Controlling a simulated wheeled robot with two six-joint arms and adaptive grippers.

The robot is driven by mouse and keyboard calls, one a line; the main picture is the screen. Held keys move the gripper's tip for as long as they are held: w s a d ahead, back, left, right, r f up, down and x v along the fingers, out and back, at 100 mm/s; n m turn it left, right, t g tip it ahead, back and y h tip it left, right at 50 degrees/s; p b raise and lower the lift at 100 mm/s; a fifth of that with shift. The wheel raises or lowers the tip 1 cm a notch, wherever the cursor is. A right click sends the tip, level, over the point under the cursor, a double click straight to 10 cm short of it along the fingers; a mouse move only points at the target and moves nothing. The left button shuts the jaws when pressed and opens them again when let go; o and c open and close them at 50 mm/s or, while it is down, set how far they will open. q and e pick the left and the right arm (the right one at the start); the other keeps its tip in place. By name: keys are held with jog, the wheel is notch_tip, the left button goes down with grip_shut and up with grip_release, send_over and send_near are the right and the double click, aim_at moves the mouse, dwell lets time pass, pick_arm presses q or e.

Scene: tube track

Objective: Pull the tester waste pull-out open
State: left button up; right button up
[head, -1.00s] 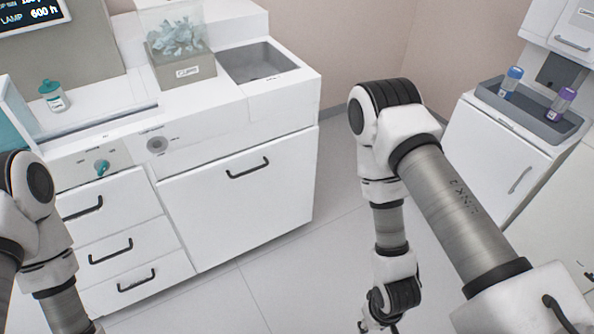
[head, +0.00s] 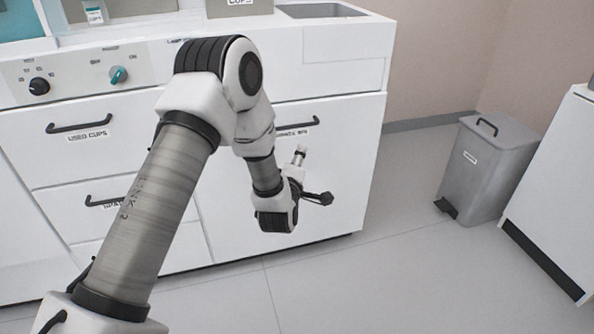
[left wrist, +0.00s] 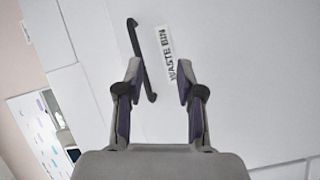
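The waste pull-out (head: 335,165) is a wide white cabinet front, flush and shut, partly hidden behind my left arm in the head view. Its black bar handle (head: 300,124) runs along the top, with a label below. In the left wrist view the pull-out's white face (left wrist: 235,75) carries a "WASTE BIN" label (left wrist: 170,55) beside the slanted black handle (left wrist: 140,60). My left gripper (left wrist: 158,68) is open and empty, facing that front. The handle's lower part shows between its fingers, apparently beyond the fingertips. In the head view the gripper hangs below the handle. My right gripper is out of view.
Drawers with black handles, one labelled "USED CUPS" (head: 88,136), are left of the pull-out. Knobs (head: 118,75) sit above them. A grey pedal bin (head: 485,170) stands on the right beside a white cabinet (head: 560,190). The floor (head: 400,265) in front is clear.

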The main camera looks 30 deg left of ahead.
aim_at(295, 126)
pick_arm(q)
jog(key=w+a+r+n+y+b, duration=0.1)
jog(key=w+a, duration=0.1)
jog(key=w+a+r+n+t+b, duration=0.1)
jog(key=w+a+b, duration=0.1)
jog(key=w, duration=0.1)
jog(key=w+a+r+n+y+b, duration=0.1)
jog(key=w+a, duration=0.1)
jog(key=shift+w+r+n+t+y, duration=0.2)
jog(key=shift+w+n+t+y, duration=0.1)
jog(key=shift+n, duration=0.1)
jog(key=shift+w+a+r, duration=0.15)
jog(key=shift+w, duration=0.1)
grip_shut()
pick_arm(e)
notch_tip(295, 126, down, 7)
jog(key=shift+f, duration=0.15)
